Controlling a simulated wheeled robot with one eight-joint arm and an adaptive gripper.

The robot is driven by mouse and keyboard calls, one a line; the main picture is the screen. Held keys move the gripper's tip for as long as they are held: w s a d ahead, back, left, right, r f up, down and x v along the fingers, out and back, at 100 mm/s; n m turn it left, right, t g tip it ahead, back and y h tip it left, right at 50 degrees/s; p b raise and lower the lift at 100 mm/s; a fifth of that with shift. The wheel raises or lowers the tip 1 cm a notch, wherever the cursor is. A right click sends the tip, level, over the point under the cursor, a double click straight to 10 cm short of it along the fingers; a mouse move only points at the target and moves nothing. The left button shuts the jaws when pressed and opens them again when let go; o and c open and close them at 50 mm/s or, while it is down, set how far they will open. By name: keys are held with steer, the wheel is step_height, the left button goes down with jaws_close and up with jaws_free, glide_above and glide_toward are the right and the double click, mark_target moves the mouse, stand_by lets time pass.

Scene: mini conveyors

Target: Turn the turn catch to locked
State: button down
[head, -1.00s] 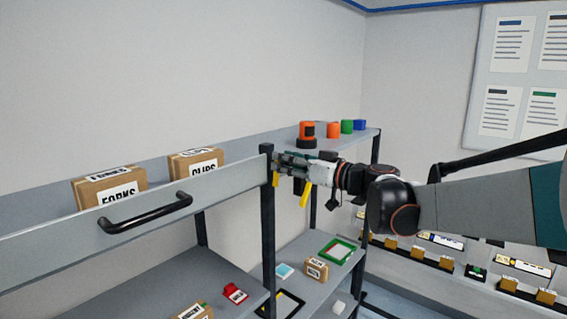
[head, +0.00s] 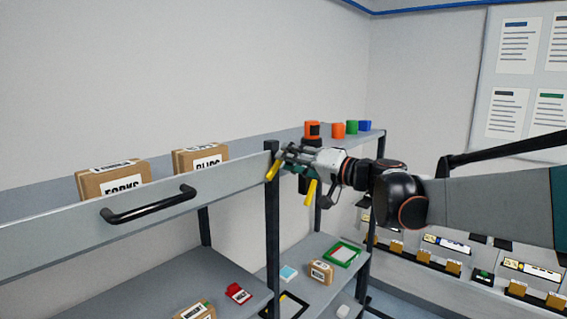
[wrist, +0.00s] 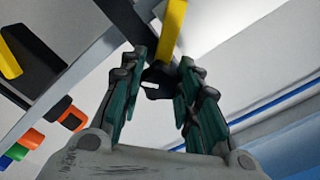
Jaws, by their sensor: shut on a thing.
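The turn catch has a yellow handle (head: 272,170) beside the dark post at the right end of the grey drawer front. The handle leans, its lower end to the left. My gripper (head: 284,154) is at the catch with its fingers shut on it. In the wrist view the yellow handle (wrist: 173,28) runs up and away from between the two dark green fingers (wrist: 164,68). A black part of the catch shows between them. The fingers partly hide the catch. A second yellow handle (head: 310,192) hangs below my gripper; a yellow piece also shows at the wrist view's left (wrist: 8,60).
The drawer front has a black bar handle (head: 148,205), with two cardboard boxes (head: 115,180) behind it. Orange, green and blue items (head: 338,130) stand on the shelf at right. Lower shelves hold small boxes and frames. The dark post (head: 273,235) stands close to my gripper.

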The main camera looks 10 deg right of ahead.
steer(key=m+b, duration=0.1)
steer(key=m, duration=0.3)
steer(key=shift+m, duration=1.9)
steer(key=c, duration=1.2)
jaws_free()
